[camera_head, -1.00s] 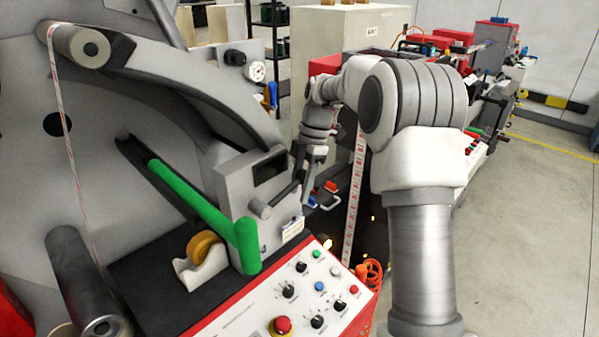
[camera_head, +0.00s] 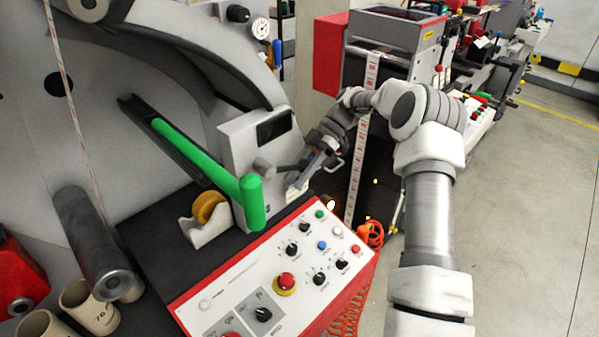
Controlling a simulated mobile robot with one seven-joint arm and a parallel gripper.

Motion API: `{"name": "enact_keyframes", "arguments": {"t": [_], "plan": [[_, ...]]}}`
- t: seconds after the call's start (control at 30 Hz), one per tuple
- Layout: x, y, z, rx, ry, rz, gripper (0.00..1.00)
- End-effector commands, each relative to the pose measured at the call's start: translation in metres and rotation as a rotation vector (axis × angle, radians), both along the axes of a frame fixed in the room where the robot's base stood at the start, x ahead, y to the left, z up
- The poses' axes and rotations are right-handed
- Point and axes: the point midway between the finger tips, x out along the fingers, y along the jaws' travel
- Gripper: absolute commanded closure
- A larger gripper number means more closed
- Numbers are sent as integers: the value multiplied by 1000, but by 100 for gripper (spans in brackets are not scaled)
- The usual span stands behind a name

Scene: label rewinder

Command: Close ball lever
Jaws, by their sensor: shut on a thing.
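A grey lever (camera_head: 290,169) sticks out from a round grey hub (camera_head: 263,166) on the front of the grey box with a dark display (camera_head: 273,126). It runs to the right, nearly level in the head view. My gripper (camera_head: 308,166) is at the lever's outer end, to the right of the box, and is shut on it. The fingers are small in the picture and cover the lever's tip, so any ball there is hidden.
A green handle (camera_head: 252,203) stands left of the lever, close by. A control panel (camera_head: 280,265) with knobs and a red stop button (camera_head: 286,281) lies below. A blue valve handle (camera_head: 277,53) sits beside the gauge (camera_head: 260,28). A printed label strip (camera_head: 357,160) hangs behind my gripper.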

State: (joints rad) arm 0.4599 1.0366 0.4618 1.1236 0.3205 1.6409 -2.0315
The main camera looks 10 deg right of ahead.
Motion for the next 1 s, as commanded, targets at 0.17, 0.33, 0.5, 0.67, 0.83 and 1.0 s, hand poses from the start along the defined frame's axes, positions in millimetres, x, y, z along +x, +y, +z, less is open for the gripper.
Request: {"name": "enact_keyframes", "arguments": {"t": [0.17, 0.33, 0.5, 0.67, 0.83, 1.0], "plan": [[-1, 1, -2, 13, 9, 0, 100], [-1, 1, -2, 15, 12, 0, 100], [-2, 1, -3, 14, 13, 0, 52], [-1, 1, -3, 14, 12, 1, 24], [-1, 1, -2, 13, 11, 0, 24], [-1, 1, -1, 13, 9, 0, 24]]}}
